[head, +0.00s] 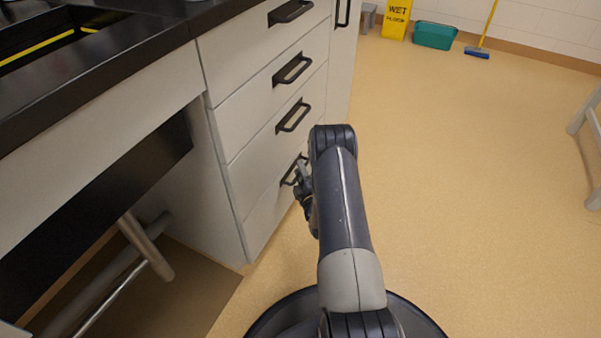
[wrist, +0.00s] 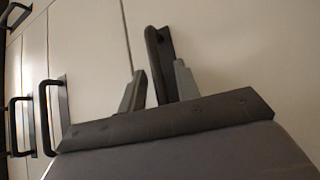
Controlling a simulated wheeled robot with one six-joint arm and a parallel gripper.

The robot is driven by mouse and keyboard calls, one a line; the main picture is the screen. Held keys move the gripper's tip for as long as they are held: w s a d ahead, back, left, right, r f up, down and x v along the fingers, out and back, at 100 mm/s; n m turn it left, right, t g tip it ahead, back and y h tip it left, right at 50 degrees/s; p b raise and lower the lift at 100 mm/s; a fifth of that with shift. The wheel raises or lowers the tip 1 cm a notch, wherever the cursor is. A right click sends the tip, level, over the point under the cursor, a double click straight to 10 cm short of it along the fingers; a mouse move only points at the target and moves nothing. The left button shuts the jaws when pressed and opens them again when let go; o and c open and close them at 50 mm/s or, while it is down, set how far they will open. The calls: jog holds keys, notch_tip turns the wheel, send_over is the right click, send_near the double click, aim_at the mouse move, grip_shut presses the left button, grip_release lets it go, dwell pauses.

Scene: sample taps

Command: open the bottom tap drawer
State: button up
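The bottom drawer (head: 262,212) is the lowest of the stacked pale drawers and looks closed. Its black bar handle (head: 289,177) is partly hidden behind my gripper (head: 301,181) in the head view. In the wrist view, the handle (wrist: 157,52) stands between the two grey fingers of my gripper (wrist: 160,70). The fingers are apart, one on each side of the bar, with a small gap showing on the left side. Whether the right finger touches the bar is unclear.
Drawers with black handles (head: 293,117) are stacked above, all closed. A black worktop (head: 95,75) overhangs an open knee space on the left. A yellow sign (head: 397,20), a teal bin (head: 434,36) and a broom (head: 480,50) stand far off. The floor (head: 460,190) to the right is clear.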

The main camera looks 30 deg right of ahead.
grip_shut()
jog(key=shift+s+d, duration=0.1)
dwell(0.4)
